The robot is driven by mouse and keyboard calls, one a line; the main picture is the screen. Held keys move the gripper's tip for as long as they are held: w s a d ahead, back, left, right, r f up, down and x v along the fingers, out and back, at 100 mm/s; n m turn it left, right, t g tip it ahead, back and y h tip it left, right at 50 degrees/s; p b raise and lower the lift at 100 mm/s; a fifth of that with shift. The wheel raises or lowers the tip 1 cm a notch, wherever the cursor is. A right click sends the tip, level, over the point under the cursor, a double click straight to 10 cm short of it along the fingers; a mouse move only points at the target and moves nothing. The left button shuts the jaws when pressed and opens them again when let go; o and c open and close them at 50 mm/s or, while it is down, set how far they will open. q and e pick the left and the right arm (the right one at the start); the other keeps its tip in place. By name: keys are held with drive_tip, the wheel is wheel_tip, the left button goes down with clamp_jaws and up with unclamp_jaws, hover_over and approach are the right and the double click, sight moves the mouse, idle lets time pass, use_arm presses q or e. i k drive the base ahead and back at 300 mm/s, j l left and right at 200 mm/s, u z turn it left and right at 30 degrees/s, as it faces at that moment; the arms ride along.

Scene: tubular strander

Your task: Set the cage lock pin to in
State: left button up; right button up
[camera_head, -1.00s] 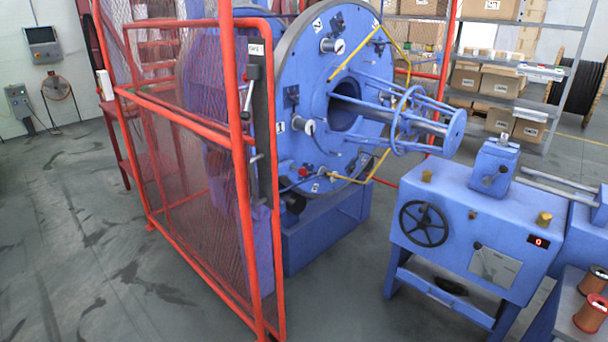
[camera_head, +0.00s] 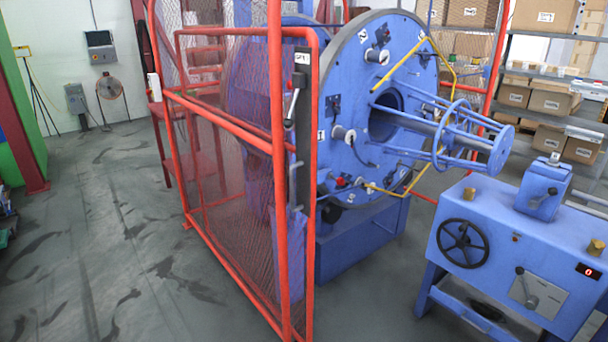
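The blue cage disc (camera_head: 340,110) of the strander stands upright behind the red mesh guard (camera_head: 235,150). A small red-tipped fitting (camera_head: 343,182) sits low on the disc's near side, beside a yellow bent rod (camera_head: 385,189). It is too small to tell whether it is the cage lock pin or how it is set. A dark plate with a lever (camera_head: 293,100) and a tag is on the guard's near post, with a small handle (camera_head: 296,170) lower down. Neither of my grippers is in view.
The grey floor (camera_head: 110,240) left of the guard is largely clear.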

sight(340, 181)
drive_tip(key=i+l, duration=0.1)
drive_tip(key=i, duration=0.4)
drive_tip(key=i+l, duration=0.1)
drive_tip(key=i, duration=0.35)
drive_tip(key=u, duration=0.05)
